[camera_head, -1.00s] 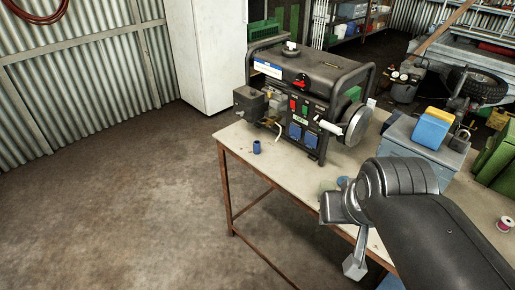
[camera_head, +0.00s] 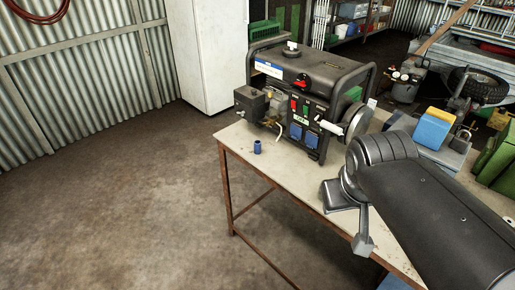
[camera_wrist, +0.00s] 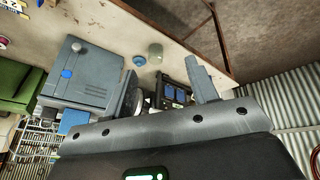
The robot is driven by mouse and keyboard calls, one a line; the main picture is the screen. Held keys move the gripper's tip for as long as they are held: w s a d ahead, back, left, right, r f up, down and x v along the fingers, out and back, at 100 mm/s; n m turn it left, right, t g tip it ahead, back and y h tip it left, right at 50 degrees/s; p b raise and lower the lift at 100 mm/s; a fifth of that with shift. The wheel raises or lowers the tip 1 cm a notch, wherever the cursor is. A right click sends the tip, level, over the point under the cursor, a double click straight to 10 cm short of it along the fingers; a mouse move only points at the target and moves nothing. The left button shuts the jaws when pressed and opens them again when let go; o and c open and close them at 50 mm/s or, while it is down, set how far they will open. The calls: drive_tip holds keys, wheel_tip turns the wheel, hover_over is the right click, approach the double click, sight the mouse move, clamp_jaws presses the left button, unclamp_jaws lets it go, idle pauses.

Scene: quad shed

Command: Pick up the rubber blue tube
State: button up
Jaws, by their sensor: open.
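The rubber blue tube (camera_head: 257,147) is a small, dark blue cylinder standing upright on the workbench (camera_head: 240,140). It is near the bench's left corner, in front of the generator (camera_head: 305,95), with clear bench around its near side. My gripper (camera_head: 362,242) is open and empty, over the bench's front edge, to the right of and apart from the tube. My forearm hides much of the gripper. In the wrist view one grey finger (camera_wrist: 204,83) shows; I cannot make out the tube there.
The wrist view shows a round blue item (camera_wrist: 139,61) and a pale cylinder (camera_wrist: 155,51) on the bench. A grey-blue box (camera_wrist: 75,80) stands near them. A blue-and-yellow item (camera_head: 433,129) and green container (camera_head: 497,158) are at the right. Floor left of the bench is clear.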

drive_tip(key=w+f+n+h, duration=0.3)
drive_tip(key=w+n, duration=0.1)
drive_tip(key=w, duration=0.5)
drive_tip(key=w+a+f+n+h, duration=0.1)
drive_tip(key=w+f+n+h, duration=0.3)
drive_tip(key=w, duration=0.6)
drive_tip(key=w+f+n+h, duration=0.2)
drive_tip(key=w+n, duration=0.3)
drive_tip(key=w, duration=0.4)
drive_tip(key=n+t+y, duration=0.1)
drive_tip(key=n+t, duration=1)
drive_tip(key=n, duration=0.5)
approach(259, 142)
drive_tip(key=x, duration=0.2)
drive_tip(key=r+x, duration=0.1)
drive_tip(key=x, duration=0.2)
drive_tip(key=shift+w+d, duration=0.15)
drive_tip(key=shift+d, duration=0.15)
drive_tip(key=x, duration=0.4)
drive_tip(key=shift+w+a+f, duration=0.1)
drive_tip(key=shift+w+f, duration=0.1)
drive_tip(key=shift+f, duration=0.2)
drive_tip(key=shift+w+d, duration=0.25)
drive_tip(key=shift+w, duration=0.25)
